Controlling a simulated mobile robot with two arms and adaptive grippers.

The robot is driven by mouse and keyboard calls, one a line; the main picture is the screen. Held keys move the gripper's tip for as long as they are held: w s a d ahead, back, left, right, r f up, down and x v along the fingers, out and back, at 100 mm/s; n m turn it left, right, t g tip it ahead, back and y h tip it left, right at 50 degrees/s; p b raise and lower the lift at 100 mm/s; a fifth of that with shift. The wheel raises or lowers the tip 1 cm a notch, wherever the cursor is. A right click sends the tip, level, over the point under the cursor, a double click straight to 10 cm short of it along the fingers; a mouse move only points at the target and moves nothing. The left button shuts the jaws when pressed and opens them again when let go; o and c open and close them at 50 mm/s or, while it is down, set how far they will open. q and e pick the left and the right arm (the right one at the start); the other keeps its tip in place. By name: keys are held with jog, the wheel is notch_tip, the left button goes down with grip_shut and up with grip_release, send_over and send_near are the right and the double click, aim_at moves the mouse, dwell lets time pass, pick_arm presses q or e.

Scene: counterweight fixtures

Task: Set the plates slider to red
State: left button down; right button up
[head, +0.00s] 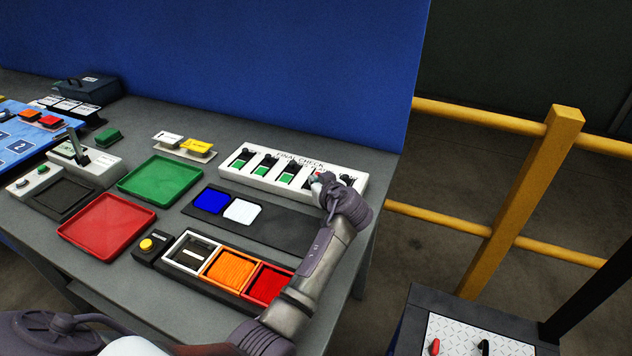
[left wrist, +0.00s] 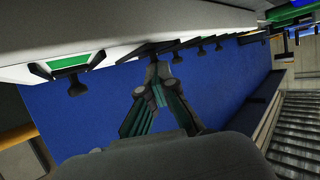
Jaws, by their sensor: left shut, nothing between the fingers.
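The white FINAL CHECK panel (head: 233,174) stands at the back right of the table and holds a row of sliders with black knobs. Three windows on its left show green. Beside my gripper a small patch of red shows at the fourth slider. The slider labels are too small to read, so I cannot tell which is plates. My left gripper (head: 322,184) is shut and empty at the fourth slider and hides part of it. In the left wrist view its fingertips (left wrist: 157,78) are close to a black knob; whether they touch is unclear. A green window (left wrist: 68,62) shows there.
A dark mat with a blue tile (head: 211,201) and a white tile (head: 242,211) lies before the panel. A green tray (head: 160,178), a red tray (head: 107,226) and a box of coloured bins (head: 229,269) stand nearby. A blue wall rises behind; a yellow railing (head: 520,210) stands right.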

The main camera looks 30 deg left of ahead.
pick_arm(q)
jog(key=c, duration=1.1)
grip_release()
jog(key=shift+w+a+f, duration=0.1)
jog(key=shift+a+f, duration=0.1)
jog(key=shift+a, duration=0.05)
notch_tip(320, 180, up, 10)
